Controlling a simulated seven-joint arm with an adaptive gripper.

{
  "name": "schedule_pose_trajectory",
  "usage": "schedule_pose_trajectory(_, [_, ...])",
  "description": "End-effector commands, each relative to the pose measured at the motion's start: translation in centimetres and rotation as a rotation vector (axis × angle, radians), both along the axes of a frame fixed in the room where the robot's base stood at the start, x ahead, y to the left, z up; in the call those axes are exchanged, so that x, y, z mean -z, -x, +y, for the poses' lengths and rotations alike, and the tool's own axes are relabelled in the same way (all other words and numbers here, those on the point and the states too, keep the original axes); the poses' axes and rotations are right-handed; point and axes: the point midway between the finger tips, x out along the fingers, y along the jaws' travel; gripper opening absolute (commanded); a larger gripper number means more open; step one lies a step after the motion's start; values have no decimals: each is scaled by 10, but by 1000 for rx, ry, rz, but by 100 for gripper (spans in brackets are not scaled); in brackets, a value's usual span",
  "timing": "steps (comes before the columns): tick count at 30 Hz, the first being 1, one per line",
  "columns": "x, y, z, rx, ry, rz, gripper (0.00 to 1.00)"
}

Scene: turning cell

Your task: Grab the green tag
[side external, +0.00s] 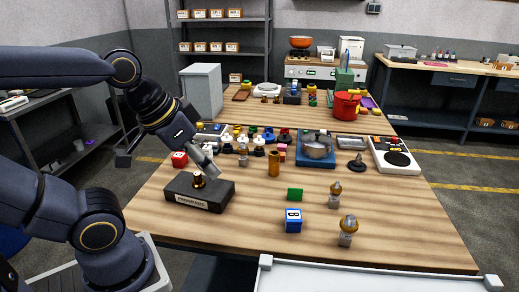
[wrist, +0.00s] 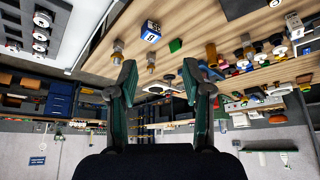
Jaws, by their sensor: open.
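My gripper (side external: 208,168) is above the left part of the table, near a dark block with a label (side external: 200,192), well to the left of the green tag. In the wrist view my gripper (wrist: 159,75) has its two fingers spread apart with nothing between them.
Two amber-topped pegs (side external: 335,194) (side external: 348,231) stand right of the tag. A brown cylinder (side external: 274,163) stands behind it. A blue tray with a pot (side external: 316,150) and several small coloured pieces sit farther back. The right front tabletop is mostly clear.

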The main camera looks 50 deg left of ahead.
Motion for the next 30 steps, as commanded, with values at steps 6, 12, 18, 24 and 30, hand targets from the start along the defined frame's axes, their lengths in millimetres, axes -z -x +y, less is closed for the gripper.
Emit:
schedule_pose_trajectory(6, [0,0,0,0,0,0,60])
schedule_pose_trajectory(12, [0,0,0,0,0,0,79])
schedule_pose_trajectory(18, [0,0,0,0,0,0,79])
schedule_pose_trajectory(24, [-4,1,0,-75,40,9,79])
schedule_pose_trajectory(30, [-67,-44,2,-272,148,-2,79])
